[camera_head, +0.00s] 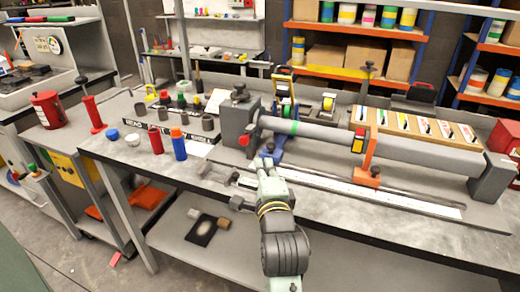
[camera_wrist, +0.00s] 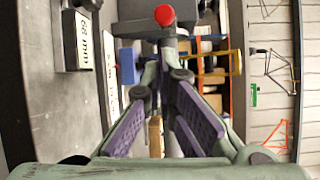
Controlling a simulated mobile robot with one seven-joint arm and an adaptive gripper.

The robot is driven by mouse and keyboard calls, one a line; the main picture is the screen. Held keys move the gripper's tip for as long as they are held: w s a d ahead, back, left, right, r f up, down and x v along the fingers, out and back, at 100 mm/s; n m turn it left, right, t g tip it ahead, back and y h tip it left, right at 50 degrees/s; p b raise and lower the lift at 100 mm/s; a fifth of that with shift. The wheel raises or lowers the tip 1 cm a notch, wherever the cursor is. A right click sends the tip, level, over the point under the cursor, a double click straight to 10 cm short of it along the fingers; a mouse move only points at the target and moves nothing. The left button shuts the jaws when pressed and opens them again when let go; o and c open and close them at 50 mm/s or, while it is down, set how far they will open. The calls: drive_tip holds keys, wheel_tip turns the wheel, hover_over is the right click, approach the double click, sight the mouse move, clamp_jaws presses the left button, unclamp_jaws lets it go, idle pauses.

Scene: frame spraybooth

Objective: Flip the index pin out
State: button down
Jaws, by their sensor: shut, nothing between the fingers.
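A red round knob, which looks like the index pin's end (camera_head: 243,141), sticks out from the front of the grey headstock (camera_head: 238,118) at the left end of the long fixture. In the wrist view the red knob (camera_wrist: 165,15) is at the top, just beyond my fingertips; whether they touch it I cannot tell. My gripper (camera_head: 264,163) is below and right of the knob in the head view, over the bench. In the wrist view my gripper's (camera_wrist: 168,60) fingers meet at their tips, with nothing between them. The pin's shaft is hidden behind the knob.
A grey tube (camera_head: 310,130) runs right from the headstock. The bench front right is bare.

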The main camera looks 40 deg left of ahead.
sight(245, 139)
drive_tip(key=shift+w+a+f+b, duration=0.2)
drive_tip(key=shift+w+a+b, duration=0.2)
drive_tip(key=shift+b, duration=0.25)
drive_tip(key=x, duration=0.2)
drive_tip(key=p+x, duration=0.1)
drive_tip(key=x, duration=0.4)
drive_tip(key=shift+w+a+r, duration=0.2)
drive_tip(key=shift+w+r, duration=0.05)
drive_tip(key=shift+r, duration=0.05)
drive_tip(key=shift+w+a+f, duration=0.1)
drive_tip(key=shift+w+a, duration=0.3)
drive_tip(key=shift+s+d+f, duration=0.1)
drive_tip(key=shift+s+d, duration=0.05)
drive_tip(key=shift+s, duration=0.35)
drive_tip(key=shift+s+d, duration=0.15)
drive_tip(key=shift+s, duration=0.55)
drive_tip(key=shift+w, duration=0.15)
